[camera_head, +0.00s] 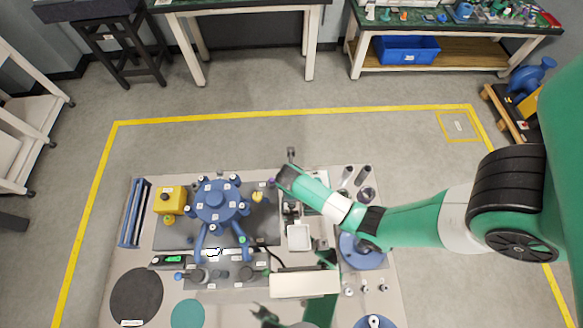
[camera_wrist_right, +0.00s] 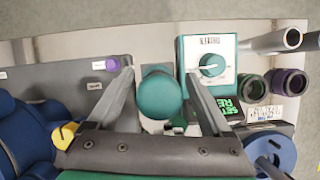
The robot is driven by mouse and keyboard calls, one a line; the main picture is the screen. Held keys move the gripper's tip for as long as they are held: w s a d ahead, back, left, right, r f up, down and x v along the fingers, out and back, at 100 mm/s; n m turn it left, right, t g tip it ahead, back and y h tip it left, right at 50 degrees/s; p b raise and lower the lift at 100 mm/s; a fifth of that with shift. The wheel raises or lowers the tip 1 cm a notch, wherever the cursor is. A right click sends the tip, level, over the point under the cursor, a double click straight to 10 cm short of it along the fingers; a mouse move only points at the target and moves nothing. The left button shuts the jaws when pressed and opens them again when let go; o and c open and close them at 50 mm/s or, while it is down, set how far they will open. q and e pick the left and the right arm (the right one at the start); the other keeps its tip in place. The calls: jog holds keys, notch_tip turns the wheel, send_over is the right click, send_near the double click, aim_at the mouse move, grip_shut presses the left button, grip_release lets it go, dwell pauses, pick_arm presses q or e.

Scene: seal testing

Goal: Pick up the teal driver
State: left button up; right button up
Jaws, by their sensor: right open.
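A teal round-ended handle, which looks like the teal driver (camera_wrist_right: 160,97), shows almost end-on in the right wrist view. My right gripper (camera_wrist_right: 157,72) is open, with one finger on each side of the handle. I see a gap on both sides, but cannot tell how deep the fingers reach. In the head view my right wrist hangs over the bench right of the blue valve, and it hides the driver and the fingertips.
A teal box with a dial (camera_wrist_right: 211,65) stands just right of the handle. The blue valve body (camera_head: 217,203) and yellow box (camera_head: 170,200) are to the left. Grey tubes (camera_head: 362,174) stand at the right. A white tray (camera_head: 299,237) lies nearby.

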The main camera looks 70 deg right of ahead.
jog(key=shift+x, duration=0.8)
grip_shut()
jog(key=shift+r, duration=0.1)
jog(key=shift+r, duration=0.1)
